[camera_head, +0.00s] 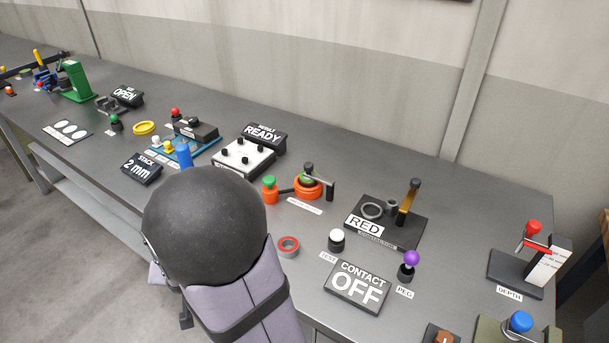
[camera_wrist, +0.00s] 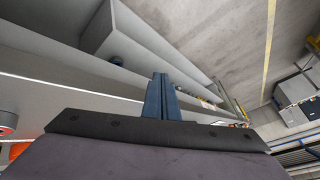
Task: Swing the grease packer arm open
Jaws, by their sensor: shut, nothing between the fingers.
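What looks like the grease packer is an orange round base (camera_head: 306,188) with a green centre, in the middle of the bench in the head view. A grey arm (camera_head: 320,176) with a black knob lies across its top. An orange piece with a green cap (camera_head: 270,189) stands on its left, joined by a dark link. Its label is too small to read. My gripper (camera_wrist: 161,97) is shut and empty in the wrist view, apart from the packer and over the bench's front side. In the head view my own arm mostly hides it.
Near the packer are a red-grey ring (camera_head: 288,246), a white button (camera_head: 337,240), a purple-knobbed peg (camera_head: 409,265) and a "CONTACT OFF" sign (camera_head: 358,287). A dark "RED" plate (camera_head: 386,225) with an upright lever stands right. Bare bench lies behind.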

